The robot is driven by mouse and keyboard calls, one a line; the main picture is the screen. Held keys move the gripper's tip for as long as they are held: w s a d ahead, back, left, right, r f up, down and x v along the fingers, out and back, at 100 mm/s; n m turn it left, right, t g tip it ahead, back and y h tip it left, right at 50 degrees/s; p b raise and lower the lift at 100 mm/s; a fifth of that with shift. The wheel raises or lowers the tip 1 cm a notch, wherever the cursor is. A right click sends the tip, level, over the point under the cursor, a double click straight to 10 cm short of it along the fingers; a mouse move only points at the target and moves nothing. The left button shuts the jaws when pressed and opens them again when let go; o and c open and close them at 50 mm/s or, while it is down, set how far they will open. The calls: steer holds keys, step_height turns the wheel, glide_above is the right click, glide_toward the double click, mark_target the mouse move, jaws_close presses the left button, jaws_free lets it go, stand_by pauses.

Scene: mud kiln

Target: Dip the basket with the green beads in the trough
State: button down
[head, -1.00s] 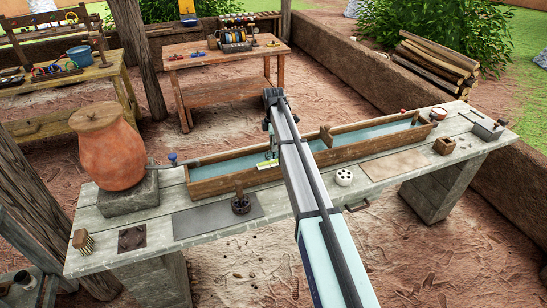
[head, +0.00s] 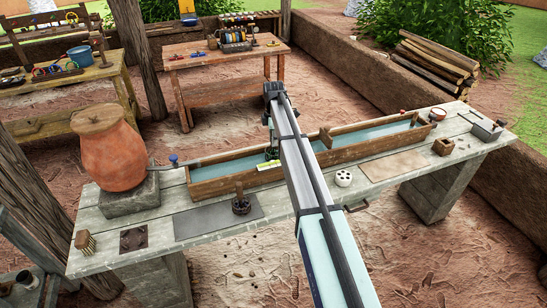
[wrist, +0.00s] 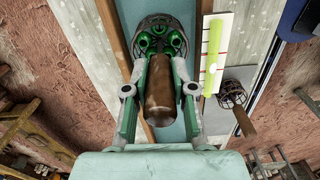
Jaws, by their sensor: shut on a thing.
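My gripper (wrist: 160,92) is shut on the brown wooden handle (wrist: 160,98) of a wire basket (wrist: 160,36) with several green beads in it. In the wrist view the basket is over or in the pale blue water of the trough, between its wooden walls; I cannot tell whether it touches the water. In the head view the trough (head: 230,183) runs along the bench, and my arm and gripper (head: 270,152) hide most of the basket at its left half. A second wire basket (head: 241,206) stands on the dark mat, and it also shows in the wrist view (wrist: 232,92).
A green and white marked strip (wrist: 214,50) is beside the trough's near wall. A clay jar (head: 109,150) on a stone block stands at the left end. A white holed cup (head: 343,178) and a small wooden box (head: 443,146) stand to the right. A bare tan board (head: 394,165) lies between them.

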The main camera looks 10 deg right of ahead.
steer(key=shift+r+p, duration=1.05)
steer(key=shift+r, duration=1.6)
steer(key=shift+r+p, duration=0.7)
steer(key=shift+r, duration=0.75)
